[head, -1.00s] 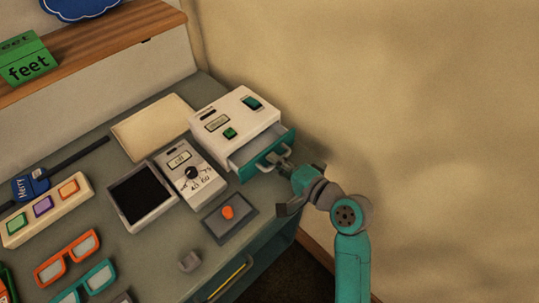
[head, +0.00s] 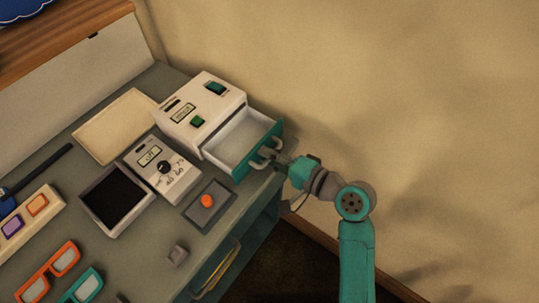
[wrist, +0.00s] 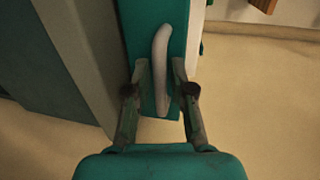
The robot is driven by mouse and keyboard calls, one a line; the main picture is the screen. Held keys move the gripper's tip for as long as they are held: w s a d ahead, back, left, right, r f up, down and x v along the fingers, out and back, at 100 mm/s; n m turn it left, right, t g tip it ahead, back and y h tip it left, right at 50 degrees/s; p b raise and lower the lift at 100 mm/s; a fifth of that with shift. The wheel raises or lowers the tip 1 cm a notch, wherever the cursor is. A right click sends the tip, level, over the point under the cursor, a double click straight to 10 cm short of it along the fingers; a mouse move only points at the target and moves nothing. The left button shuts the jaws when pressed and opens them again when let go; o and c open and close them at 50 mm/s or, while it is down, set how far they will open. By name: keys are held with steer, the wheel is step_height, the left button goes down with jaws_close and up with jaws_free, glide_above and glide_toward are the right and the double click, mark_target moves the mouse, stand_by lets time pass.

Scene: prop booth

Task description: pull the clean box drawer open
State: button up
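The clean box (head: 182,108) is a white box with green buttons at the back right of the counter in the head view. Its drawer (head: 242,132) stands well out of the box, with a pale, empty-looking inside and a teal front. My gripper (head: 277,160) is at the drawer's grey handle, beyond the counter's right edge. In the wrist view, the handle (wrist: 160,45) runs upright on the teal front, and the fingers of my gripper (wrist: 160,82) close in on its two sides.
A grey dial device (head: 160,172), a dark-lined tray (head: 114,200) and a pad with an orange button (head: 207,201) lie near the box. A plain wall is behind and right of my arm. Open floor (head: 300,262) shows below the counter.

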steer(key=v, duration=1.2)
stand_by(0.4)
steer(key=shift+f, duration=0.15)
